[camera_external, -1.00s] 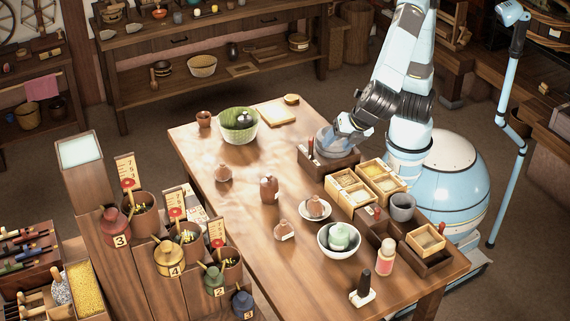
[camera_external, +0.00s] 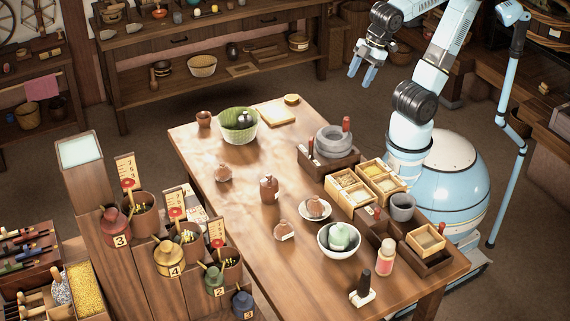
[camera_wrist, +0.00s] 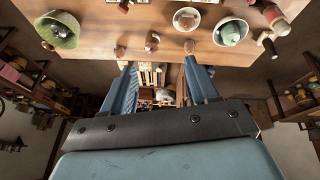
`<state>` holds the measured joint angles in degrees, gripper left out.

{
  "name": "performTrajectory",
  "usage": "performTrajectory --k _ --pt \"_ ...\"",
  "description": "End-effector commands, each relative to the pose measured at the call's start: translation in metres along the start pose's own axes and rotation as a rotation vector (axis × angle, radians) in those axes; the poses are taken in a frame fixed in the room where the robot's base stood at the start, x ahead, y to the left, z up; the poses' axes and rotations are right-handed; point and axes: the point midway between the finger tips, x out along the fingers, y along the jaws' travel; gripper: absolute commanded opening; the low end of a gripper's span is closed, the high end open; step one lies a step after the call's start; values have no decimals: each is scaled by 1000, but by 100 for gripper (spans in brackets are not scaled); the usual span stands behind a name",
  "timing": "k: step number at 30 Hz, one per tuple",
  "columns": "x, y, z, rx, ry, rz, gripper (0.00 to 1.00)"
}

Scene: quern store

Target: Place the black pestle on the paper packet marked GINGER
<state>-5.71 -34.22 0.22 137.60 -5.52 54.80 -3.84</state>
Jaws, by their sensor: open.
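A dark, upright pestle-like piece (camera_external: 365,281) is at the near right of the table in the external view. Its foot meets a small white block or packet (camera_external: 363,298); any writing is too small to read. I cannot tell if this white piece is the GINGER packet. A dark rounded thing (camera_external: 243,119) also lies in the green bowl (camera_external: 238,135); its kind is unclear. My gripper (camera_external: 362,76) is open and empty, raised beyond the table's far right edge, well apart from these things. In the wrist view, the fingers (camera_wrist: 160,65) are spread with nothing between them.

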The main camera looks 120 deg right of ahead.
Motion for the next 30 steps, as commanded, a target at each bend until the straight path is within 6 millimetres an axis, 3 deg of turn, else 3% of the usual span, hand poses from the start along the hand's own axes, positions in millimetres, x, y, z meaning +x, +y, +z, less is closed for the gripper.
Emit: performTrajectory --k 3,9,30 --pt "-4 3 23 112 54 -13 59" --pt "-7 3 41 209 103 -28 59" --pt "-6 3 43 222 107 -31 59"
